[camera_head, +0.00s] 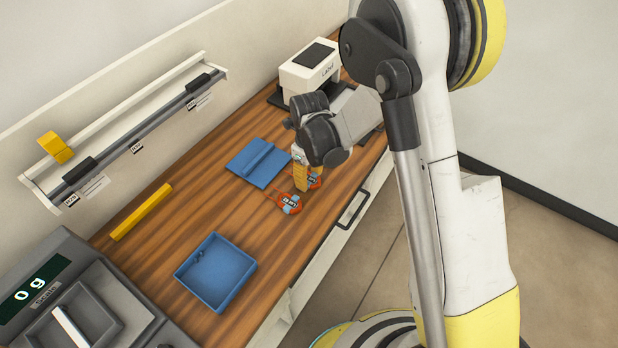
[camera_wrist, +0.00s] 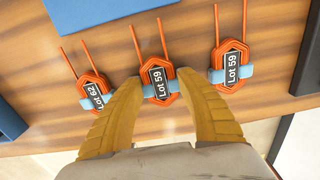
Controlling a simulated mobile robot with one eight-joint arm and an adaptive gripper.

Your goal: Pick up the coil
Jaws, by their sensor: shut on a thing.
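Three orange wire coils with blue bands and black labels show in the wrist view. The middle coil, "Lot 59" (camera_wrist: 158,84), sits between the yellow fingertips of my gripper (camera_wrist: 160,92), which is shut on it. To its left is the "Lot 62" coil (camera_wrist: 92,95), and to its right another "Lot 59" coil (camera_wrist: 231,68). Each has two straight wire ends pointing away. In the head view my gripper (camera_head: 301,184) is low over the wooden bench, with one coil (camera_head: 289,203) in front and another (camera_head: 314,181) beside it; the held coil is mostly hidden there. I cannot tell whether it is off the bench.
An open blue tray (camera_head: 216,272) stands nearer on the bench, and a flat blue piece (camera_head: 258,163) lies behind my gripper. A yellow bar (camera_head: 141,211), a scale reading 0 g (camera_head: 75,300), a label printer (camera_head: 309,69) and a wall rail (camera_head: 130,125) surround the work area.

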